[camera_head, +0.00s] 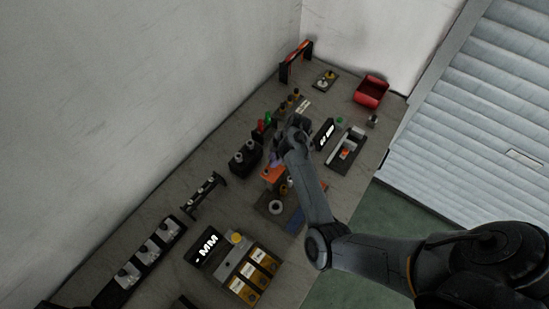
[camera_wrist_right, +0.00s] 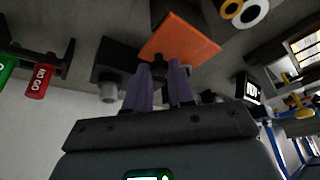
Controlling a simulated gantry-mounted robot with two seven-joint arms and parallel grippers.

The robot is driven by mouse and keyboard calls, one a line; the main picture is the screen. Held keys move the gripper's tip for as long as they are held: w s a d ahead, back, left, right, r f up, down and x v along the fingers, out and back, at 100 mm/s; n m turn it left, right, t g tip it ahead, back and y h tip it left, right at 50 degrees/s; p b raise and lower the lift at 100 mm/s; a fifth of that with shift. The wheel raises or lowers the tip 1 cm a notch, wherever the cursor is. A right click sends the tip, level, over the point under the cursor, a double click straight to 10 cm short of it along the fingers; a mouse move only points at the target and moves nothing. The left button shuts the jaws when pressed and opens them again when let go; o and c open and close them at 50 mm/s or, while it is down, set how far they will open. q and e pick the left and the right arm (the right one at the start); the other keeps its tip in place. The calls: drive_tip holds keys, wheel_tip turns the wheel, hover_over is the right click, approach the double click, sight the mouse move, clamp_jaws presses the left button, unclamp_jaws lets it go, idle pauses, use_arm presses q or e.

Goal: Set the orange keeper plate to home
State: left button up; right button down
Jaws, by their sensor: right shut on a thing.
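The orange keeper plate (camera_wrist_right: 180,38) is a flat orange slab in the right wrist view. It also shows in the head view (camera_head: 271,175), just below my right gripper (camera_head: 275,160). In the wrist view my right gripper (camera_wrist_right: 160,70) has its purple fingers shut on the plate's near edge, by a dark piece. The plate looks held above the bench, tilted in the picture. I cannot tell which spot is home. My left gripper is not in view.
A black block (camera_head: 244,160) with grey knobs stands left of the plate. A dark tray (camera_head: 266,200) with rings lies below it. Red (camera_wrist_right: 39,83) and green (camera_wrist_right: 7,68) gauge tags hang nearby. A grey fixture (camera_head: 337,161) stands to the right.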

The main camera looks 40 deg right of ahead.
drive_tip(key=shift+s, duration=0.1)
drive_tip(key=s+p, duration=0.1)
drive_tip(key=s, duration=0.1)
drive_tip(key=s+d+p, duration=0.1)
drive_tip(key=s, duration=0.1)
drive_tip(key=shift+r+p, duration=0.1)
drive_tip(key=shift+p, duration=0.25)
drive_tip(key=shift+w, duration=0.1)
drive_tip(key=c, duration=1)
unclamp_jaws()
drive_tip(key=shift+s, duration=0.25)
drive_tip(key=shift+w, duration=0.1)
wheel_tip(320, 180, up, 10)
hover_over(280, 171)
drive_tip(key=s+d, duration=0.3)
drive_tip(key=d, duration=0.2)
